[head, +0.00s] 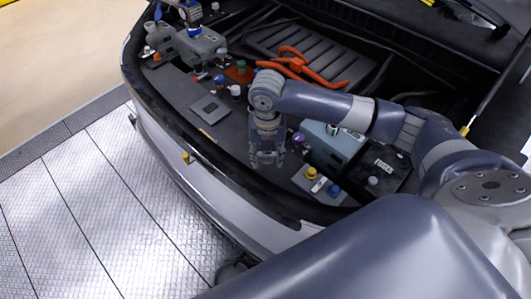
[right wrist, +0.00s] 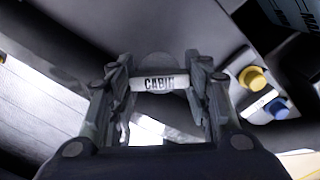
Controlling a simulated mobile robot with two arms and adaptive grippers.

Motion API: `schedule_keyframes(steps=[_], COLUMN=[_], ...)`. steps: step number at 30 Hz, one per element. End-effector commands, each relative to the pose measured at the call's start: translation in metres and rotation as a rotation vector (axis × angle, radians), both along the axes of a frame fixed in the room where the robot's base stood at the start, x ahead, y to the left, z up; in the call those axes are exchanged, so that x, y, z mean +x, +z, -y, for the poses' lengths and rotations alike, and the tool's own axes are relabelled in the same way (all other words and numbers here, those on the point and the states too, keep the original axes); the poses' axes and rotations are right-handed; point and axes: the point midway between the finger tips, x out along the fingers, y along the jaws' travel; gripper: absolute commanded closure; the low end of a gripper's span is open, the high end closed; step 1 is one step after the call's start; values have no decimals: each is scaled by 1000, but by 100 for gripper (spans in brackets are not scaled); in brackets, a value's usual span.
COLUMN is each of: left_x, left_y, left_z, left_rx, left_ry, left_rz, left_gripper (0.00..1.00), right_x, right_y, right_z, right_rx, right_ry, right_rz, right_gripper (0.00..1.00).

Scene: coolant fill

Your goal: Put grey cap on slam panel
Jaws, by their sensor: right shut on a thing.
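My right gripper (head: 267,160) hangs pointing down over the front edge of the engine bay. In the right wrist view its fingers (right wrist: 160,82) are closed on a small rounded grey piece, which I take to be the grey cap (right wrist: 160,72). A white label reading roughly "CABIN" shows across it. In the head view the cap is hidden by the fingers. The dark slam panel (head: 225,130) runs along the front of the bay, behind and beside the gripper. I cannot tell whether the cap touches it. My left gripper is not in view.
A panel with a yellow cap (head: 311,173) and a blue cap (head: 334,190) lies right of the gripper. A teal-grey box (head: 332,146) and a black fuse box (head: 385,165) stand behind it. Orange cables (head: 290,65) lie farther back. The metal floor (head: 80,190) at left is clear.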

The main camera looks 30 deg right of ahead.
Motion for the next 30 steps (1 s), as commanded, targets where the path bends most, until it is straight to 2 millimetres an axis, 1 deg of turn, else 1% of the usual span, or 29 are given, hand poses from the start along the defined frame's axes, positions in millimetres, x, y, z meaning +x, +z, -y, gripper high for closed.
schedule_keyframes(steps=[1, 3, 6, 8, 12, 16, 27, 28, 29, 30], left_x=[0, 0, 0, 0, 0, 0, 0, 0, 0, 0], left_y=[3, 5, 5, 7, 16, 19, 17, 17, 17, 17], left_z=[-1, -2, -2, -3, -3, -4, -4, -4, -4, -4], left_rx=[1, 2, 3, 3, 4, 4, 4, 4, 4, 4], left_ry=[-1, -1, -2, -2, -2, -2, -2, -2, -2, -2], left_rz=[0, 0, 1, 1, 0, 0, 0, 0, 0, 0], left_gripper=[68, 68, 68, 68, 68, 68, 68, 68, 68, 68], right_x=[8, 15, 20, 21, 20, 21, 21, 21, 21, 21], right_y=[1, 0, -1, -4, -22, -35, -41, -41, -40, -40], right_z=[2, 4, 6, 6, 6, 6, 6, 7, 7, 7], right_rx=[0, 0, 0, 0, -1, 0, -1, -1, 0, -1], right_ry=[-2, -1, 0, -1, 1, 0, 1, 1, 1, 1], right_rz=[0, 0, 0, -1, -5, -1, 0, 0, 1, 0], right_gripper=[70, 70, 70, 70, 70, 70, 70, 53, 46, 37])
